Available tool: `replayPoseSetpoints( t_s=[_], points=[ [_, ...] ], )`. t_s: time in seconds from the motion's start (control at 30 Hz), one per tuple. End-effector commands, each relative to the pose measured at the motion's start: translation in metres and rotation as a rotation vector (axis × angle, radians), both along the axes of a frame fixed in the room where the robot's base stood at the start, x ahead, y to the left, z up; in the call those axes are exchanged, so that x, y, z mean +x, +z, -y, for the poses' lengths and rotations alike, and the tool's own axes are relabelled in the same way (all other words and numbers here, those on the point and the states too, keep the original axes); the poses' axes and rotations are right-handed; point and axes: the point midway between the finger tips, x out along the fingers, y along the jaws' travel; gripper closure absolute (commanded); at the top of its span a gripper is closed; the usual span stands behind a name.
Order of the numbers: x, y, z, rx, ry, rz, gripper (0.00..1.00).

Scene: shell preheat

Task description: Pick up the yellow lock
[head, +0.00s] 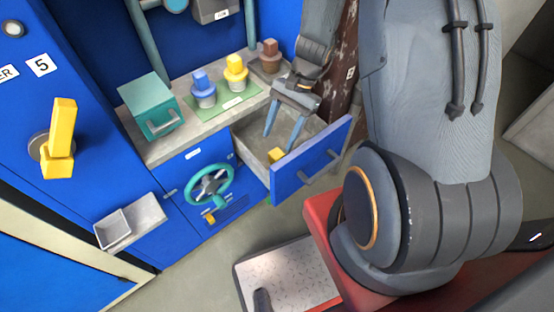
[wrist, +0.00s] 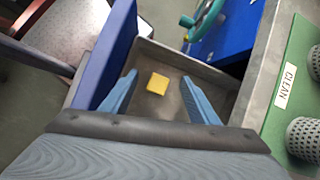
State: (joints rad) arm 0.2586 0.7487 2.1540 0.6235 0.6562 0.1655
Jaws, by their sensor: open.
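The yellow lock (head: 276,155) is a small yellow block lying on the floor of the open drawer (head: 316,141). In the wrist view the yellow lock (wrist: 158,83) shows between and beyond my fingertips, with bare drawer floor around it. My gripper (head: 284,130) points down into the drawer. Its two blue fingers are spread, and nothing is between them. In the wrist view my gripper (wrist: 157,90) frames the lock, which is a little left of the middle. The fingers look apart from the lock; the exact height above it is hard to tell.
The blue drawer front (head: 312,158) and grey walls surround my fingers. A teal handwheel (head: 209,186) sits left of the drawer. A large yellow handle (head: 61,138) is on the blue cabinet.

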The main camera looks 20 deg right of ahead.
Motion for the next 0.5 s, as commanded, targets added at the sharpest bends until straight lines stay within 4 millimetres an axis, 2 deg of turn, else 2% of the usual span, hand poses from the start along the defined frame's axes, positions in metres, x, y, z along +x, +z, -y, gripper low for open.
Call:
replayPoseSetpoints(
  t_s=[0.03, 0.2, 0.5],
  points=[
    [0.002, -0.018, 0.003, 0.016, -0.056, -0.027, 0.45],
    [0.008, -0.053, 0.006, 0.048, -0.189, -0.081, 0.45],
    [0.008, -0.079, -0.001, 0.061, -0.239, -0.1, 0.45]
  ],
)
